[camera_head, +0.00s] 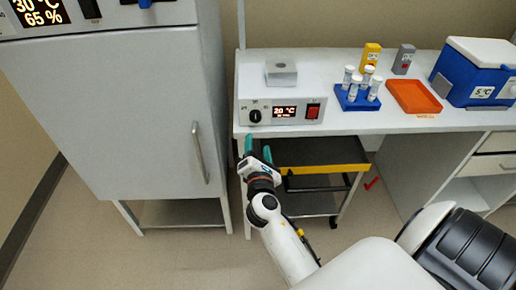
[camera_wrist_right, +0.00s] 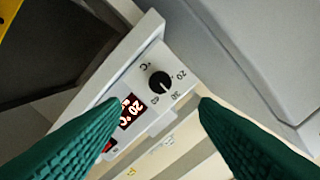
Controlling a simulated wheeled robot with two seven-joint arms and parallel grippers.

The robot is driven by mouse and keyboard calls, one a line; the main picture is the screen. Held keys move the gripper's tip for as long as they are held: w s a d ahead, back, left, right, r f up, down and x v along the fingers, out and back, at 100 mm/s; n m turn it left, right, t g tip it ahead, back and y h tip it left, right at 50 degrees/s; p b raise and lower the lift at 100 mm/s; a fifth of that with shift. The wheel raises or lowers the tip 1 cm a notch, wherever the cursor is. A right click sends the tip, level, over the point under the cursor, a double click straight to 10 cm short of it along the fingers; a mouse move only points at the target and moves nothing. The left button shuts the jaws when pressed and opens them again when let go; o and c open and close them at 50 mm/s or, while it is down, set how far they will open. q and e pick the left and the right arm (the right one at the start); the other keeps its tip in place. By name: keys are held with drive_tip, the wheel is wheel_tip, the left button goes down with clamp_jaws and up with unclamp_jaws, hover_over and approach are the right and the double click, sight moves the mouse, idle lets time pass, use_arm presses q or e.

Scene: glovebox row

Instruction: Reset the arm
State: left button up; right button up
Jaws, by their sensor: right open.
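My right gripper (camera_head: 257,147) reaches up from the lower right, in front of the bench edge and just below the heater unit (camera_head: 268,103). Its two teal fingers are apart with nothing between them, and in the right wrist view the gripper (camera_wrist_right: 155,105) is also open and empty. The heater unit has a black knob (camera_head: 255,116), a display reading 20 °C and a red switch (camera_head: 312,112). In the wrist view the knob (camera_wrist_right: 160,82) and display (camera_wrist_right: 131,111) lie beyond the fingertips, apart from them. My left gripper is not in view.
A grey cabinet (camera_head: 110,110) with a vertical handle stands close on the left. The bench (camera_head: 355,122) holds a blue tube rack (camera_head: 357,103), an orange tray (camera_head: 413,97) and a blue cooler box (camera_head: 470,82). A dark cart (camera_head: 310,152) stands under the bench. Open floor shows in front.

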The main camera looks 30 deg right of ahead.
idle(0.3)
drive_tip(key=s+a+f+m+g+y, duration=0.1)
drive_tip(key=a+f+y, duration=0.1)
drive_tip(key=f, duration=0.7)
drive_tip(key=s+a+f+m+g+y, duration=0.1)
drive_tip(key=a+f+g+y, duration=0.15)
drive_tip(key=f, duration=0.75)
drive_tip(key=s+a+f+m+g+y, duration=0.2)
drive_tip(key=s+f, duration=0.2)
drive_tip(key=f, duration=0.4)
drive_tip(key=s+a+f+m+g+y, duration=0.1)
drive_tip(key=s+a+f+m, duration=0.15)
drive_tip(key=s+f, duration=0.4)
drive_tip(key=s+f+m+g, duration=0.2)
drive_tip(key=s+f+m, duration=0.2)
drive_tip(key=s, duration=0.6)
drive_tip(key=s+f+m+g+y, duration=0.1)
drive_tip(key=s+f+m+g, duration=0.2)
drive_tip(key=s+f, duration=0.6)
drive_tip(key=s+d+f+m+g+y, duration=0.1)
drive_tip(key=s+f+m, duration=0.3)
drive_tip(key=s, duration=0.7)
wheel_tip(320, 180, down, 2)
drive_tip(key=shift+f+m+g, duration=0.2)
drive_tip(key=shift+m+g, duration=0.15)
drive_tip(key=shift+g, duration=0.5)
